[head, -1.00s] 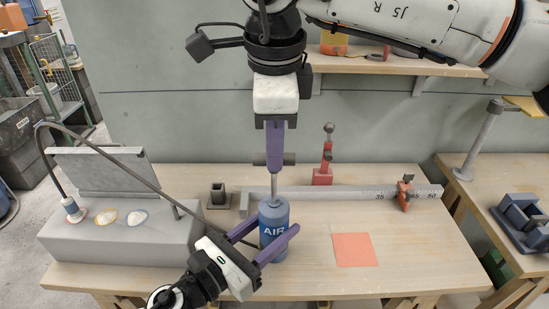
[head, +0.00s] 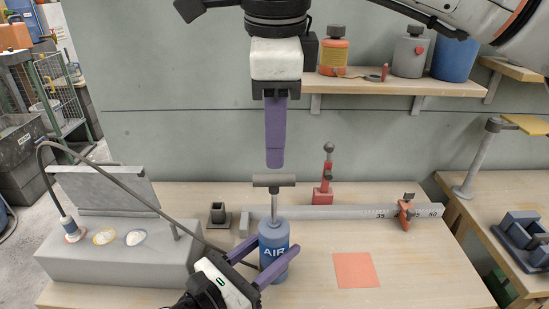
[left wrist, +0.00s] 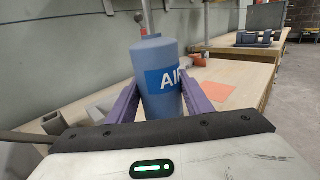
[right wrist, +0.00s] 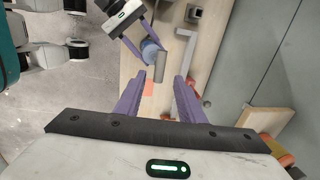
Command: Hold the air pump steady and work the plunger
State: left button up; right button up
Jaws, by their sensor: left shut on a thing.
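The blue air pump (head: 271,235), marked AIR, stands upright on the bench. It also shows in the left wrist view (left wrist: 155,72). Its dark T-shaped plunger handle (head: 273,181) sits on a metal rod that is raised above the body. My left gripper (head: 270,262) is shut around the pump's body, one finger on each side. My right gripper (head: 275,163) is above the handle, apart from it and pointing down. In the right wrist view its fingers (right wrist: 160,85) are spread with nothing between them, and the handle (right wrist: 162,68) shows beyond the tips.
A grey box with a raised lid (head: 120,250) and a hose stands left of the pump. A grey measuring rail (head: 330,213) and a red upright device (head: 324,180) are behind it. An orange square (head: 356,270) lies at the right. A shelf (head: 400,85) holds containers.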

jog(key=r, duration=0.2)
jog(key=s+r, duration=0.1)
jog(key=r, duration=0.2)
jog(key=shift+r, duration=0.1)
